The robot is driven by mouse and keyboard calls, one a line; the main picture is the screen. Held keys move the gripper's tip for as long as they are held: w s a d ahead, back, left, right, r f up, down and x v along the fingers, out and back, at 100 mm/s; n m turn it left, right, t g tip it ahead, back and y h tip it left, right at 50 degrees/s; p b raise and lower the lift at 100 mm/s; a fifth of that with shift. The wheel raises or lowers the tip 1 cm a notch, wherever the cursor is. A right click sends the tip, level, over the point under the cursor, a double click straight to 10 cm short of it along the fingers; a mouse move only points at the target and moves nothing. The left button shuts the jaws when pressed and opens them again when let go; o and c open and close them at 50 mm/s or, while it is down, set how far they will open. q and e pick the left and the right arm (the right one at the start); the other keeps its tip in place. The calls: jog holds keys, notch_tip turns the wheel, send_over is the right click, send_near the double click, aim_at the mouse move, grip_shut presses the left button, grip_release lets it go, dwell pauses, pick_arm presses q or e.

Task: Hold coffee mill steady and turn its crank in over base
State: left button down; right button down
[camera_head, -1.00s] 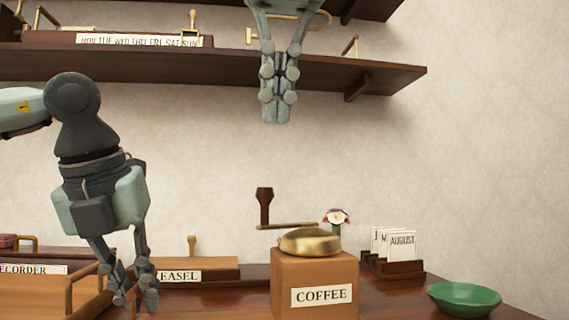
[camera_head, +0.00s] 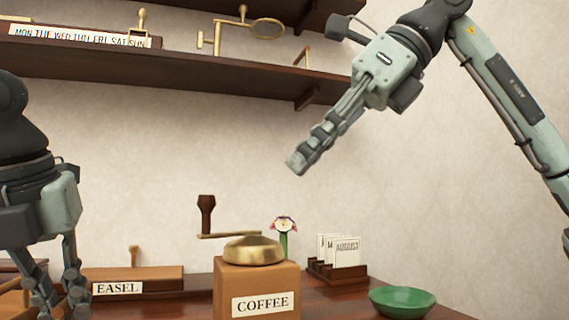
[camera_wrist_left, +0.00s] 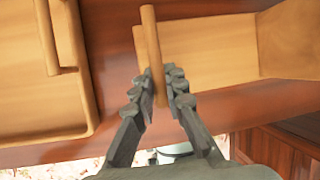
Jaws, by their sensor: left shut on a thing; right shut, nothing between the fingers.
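The coffee mill is a wooden box (camera_head: 238,279) with a COFFEE label and a brass dome (camera_head: 254,250). Its brass crank arm (camera_head: 228,235) points left and ends in an upright dark wooden knob (camera_head: 207,214). My right gripper (camera_head: 297,162) is shut and empty, in the air above the mill and to the right of the knob, pointing down-left. My left gripper (camera_head: 63,306) is low at the left edge, apart from the mill. In the left wrist view its fingers (camera_wrist_left: 160,88) are shut on a light wooden rod (camera_wrist_left: 151,40). The mill is not recognisable there.
A green bowl (camera_head: 402,301), card holder (camera_head: 337,273) and flower (camera_head: 284,228) stand right of the mill. A wooden EASEL block (camera_head: 160,279) is to its left. A dark shelf (camera_head: 180,67) with brass items hangs above. A wooden tray (camera_wrist_left: 84,95) shows in the wrist view.

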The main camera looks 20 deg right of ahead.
jog(key=shift+w+a+f, duration=0.85)
jog(key=shift+a, duration=0.4)
jog(key=shift+w+a+f, duration=0.85)
jog(key=shift+a+f, duration=0.05)
jog(key=shift+a, duration=0.4)
jog(key=shift+w+a+f, duration=0.85)
jog(key=shift+a, duration=0.4)
jog(key=shift+w+a+m+t+h, duration=0.25)
jog(key=shift+a+m+t, duration=0.1)
jog(key=shift+m, duration=0.25)
jog(key=shift+w+a+m+t+h, duration=0.15)
jog(key=shift+a+m+t+h, duration=0.15)
jog(key=shift+m, duration=0.3)
jog(key=shift+w+a, duration=0.35)
jog(key=shift+w, duration=0.25)
